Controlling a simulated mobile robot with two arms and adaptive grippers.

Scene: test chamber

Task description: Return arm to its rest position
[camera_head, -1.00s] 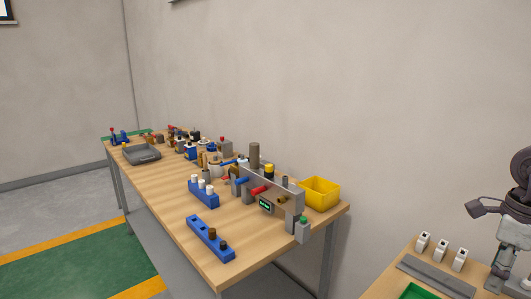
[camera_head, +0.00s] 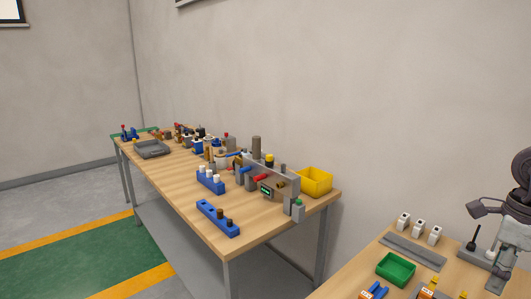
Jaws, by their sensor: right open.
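My right gripper (camera_head: 492,233) shows at the right edge of the head view, grey and partly cut off by the frame. It is open, with its fingers spread, and I see nothing held between them. In the picture it overlaps the near right table (camera_head: 335,285); how far above the tabletop it is I cannot tell. My left gripper is not in view.
A long wooden workbench (camera_head: 190,212) along the wall holds a yellow bin (camera_head: 314,181), a blue holder (camera_head: 217,218), a grey tray (camera_head: 152,150) and several parts. The near table has white blocks (camera_head: 419,229) and a green tray (camera_head: 396,270). Floor at left is clear.

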